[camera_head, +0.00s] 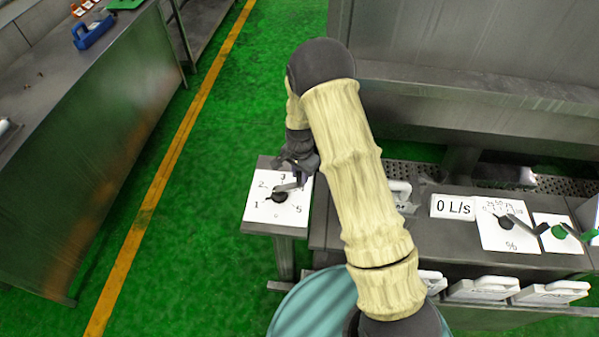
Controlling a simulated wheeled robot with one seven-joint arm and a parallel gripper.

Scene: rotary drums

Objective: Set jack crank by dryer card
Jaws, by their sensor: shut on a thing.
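The jack crank (279,196) is a dark hub with a grey lever on a white dial plate (262,211) marked 1 to 5, on a small metal stand. Its lever points up and right, roughly between 3 and 4. My gripper (292,180) is over the upper right of the dial, shut on the crank's lever. My arm and the gripper hide part of the 4 area and the grip itself. I cannot make out a dryer card in this view.
White handled boxes line the bench front. A workbench (95,150) with a blue-handled tool (92,30) stands left. Green floor (190,240) lies clear between.

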